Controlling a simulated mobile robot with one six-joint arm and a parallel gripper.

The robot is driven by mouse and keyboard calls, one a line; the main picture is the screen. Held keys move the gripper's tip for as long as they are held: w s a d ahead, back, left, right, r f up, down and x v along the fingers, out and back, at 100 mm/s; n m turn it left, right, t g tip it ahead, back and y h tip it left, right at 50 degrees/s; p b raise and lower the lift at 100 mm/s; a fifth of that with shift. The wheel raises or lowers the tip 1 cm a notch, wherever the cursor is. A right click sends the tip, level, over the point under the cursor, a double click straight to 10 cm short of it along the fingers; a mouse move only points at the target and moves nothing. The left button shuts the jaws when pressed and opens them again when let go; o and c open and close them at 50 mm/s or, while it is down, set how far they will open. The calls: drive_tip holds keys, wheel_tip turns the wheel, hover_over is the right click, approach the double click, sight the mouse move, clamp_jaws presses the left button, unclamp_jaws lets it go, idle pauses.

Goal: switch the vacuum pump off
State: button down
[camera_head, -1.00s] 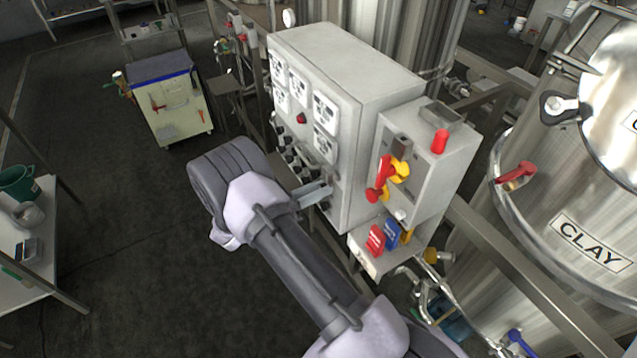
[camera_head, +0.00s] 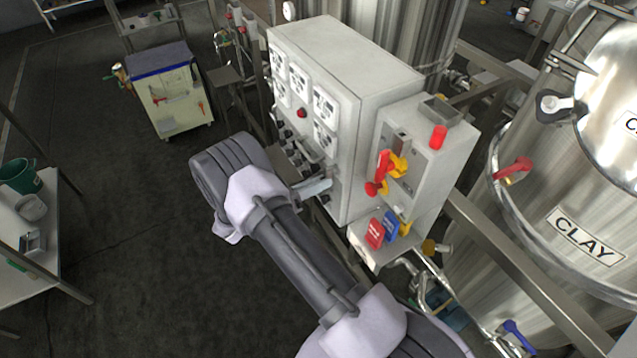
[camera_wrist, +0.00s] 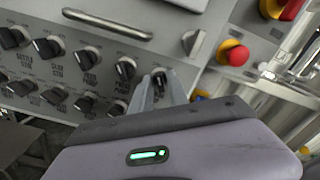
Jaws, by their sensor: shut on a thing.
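The grey control cabinet (camera_head: 347,105) carries rows of black rotary knobs low on its front. My gripper (camera_wrist: 160,82) reaches up to the panel, its two fingers closed around a dark knob (camera_wrist: 159,74) at the right end of the upper row. The fingers hide most of this knob, and its label cannot be read. Another black knob (camera_wrist: 125,69) sits just left of the fingers. In the head view my gripper (camera_head: 321,187) is at the lower right of the cabinet front; the held knob is hidden there.
A metal bar handle (camera_wrist: 108,24) crosses the panel above the knobs. A red button on yellow (camera_wrist: 234,54) is to the right. The side box (camera_head: 438,150) has a red-and-yellow switch and hanging red and blue tags. A steel CLAY tank (camera_head: 560,210) stands right.

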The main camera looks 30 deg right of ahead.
drive_tip(key=c, duration=1.5)
unclamp_jaws()
drive_tip(key=a, duration=1.1)
drive_tip(key=a+p, duration=0.1)
drive_tip(key=a, duration=0.5)
drive_tip(key=shift+s+a, duration=0.2)
drive_tip(key=shift+s, duration=0.15)
